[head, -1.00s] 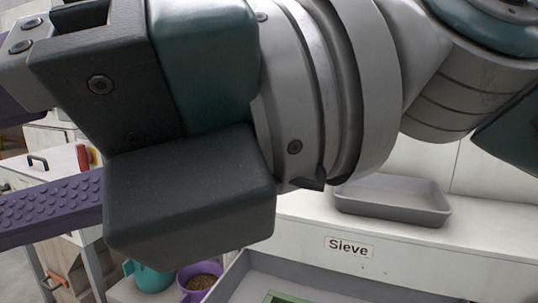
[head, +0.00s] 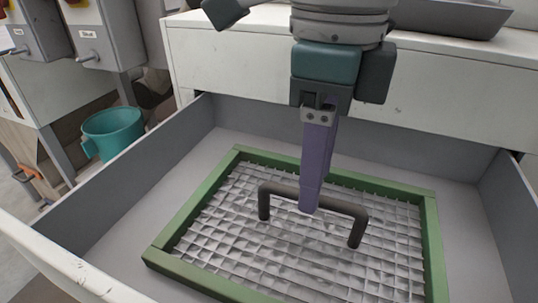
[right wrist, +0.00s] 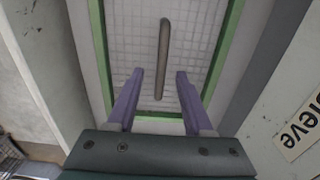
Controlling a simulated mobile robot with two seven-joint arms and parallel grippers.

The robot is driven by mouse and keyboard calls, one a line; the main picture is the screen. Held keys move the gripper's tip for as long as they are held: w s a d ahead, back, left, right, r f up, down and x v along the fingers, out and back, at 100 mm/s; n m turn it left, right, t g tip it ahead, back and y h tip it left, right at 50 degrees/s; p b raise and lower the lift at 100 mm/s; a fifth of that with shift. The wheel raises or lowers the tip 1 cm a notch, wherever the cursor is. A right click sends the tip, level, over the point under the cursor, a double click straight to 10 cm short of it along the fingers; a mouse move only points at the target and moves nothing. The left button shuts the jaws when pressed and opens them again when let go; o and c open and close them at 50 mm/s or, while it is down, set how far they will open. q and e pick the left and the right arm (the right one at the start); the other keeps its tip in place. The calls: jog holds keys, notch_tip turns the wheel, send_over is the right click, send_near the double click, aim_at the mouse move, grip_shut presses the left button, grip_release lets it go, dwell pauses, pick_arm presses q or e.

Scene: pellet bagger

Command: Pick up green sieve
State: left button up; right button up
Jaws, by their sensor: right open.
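The green sieve (head: 190,213) lies flat in an open grey drawer. It has a green frame, a pale wire mesh and a dark bar handle (head: 284,190) standing up across its middle. My right gripper (head: 309,207) points down over the sieve, its purple fingers at the handle in the head view. In the right wrist view the right gripper (right wrist: 157,74) is open, and the handle (right wrist: 163,60) runs lengthwise between and beyond its fingers without being clasped. The sieve's green frame (right wrist: 228,50) also shows there. My left gripper is not in view.
The drawer's grey walls (head: 123,184) surround the sieve, with bare floor around its frame. A teal bucket (head: 112,133) stands left outside the drawer. A grey tray (head: 455,17) sits on the white counter behind. A label reading "Sieve" (right wrist: 304,122) shows in the right wrist view.

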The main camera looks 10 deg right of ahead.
notch_tip(320, 180, down, 5)
jog(key=shift+w+r, duration=0.1)
jog(key=shift+r, duration=0.1)
jog(key=shift+c, duration=0.3)
grip_shut()
jog(key=shift+r, duration=0.1)
dwell(0.9)
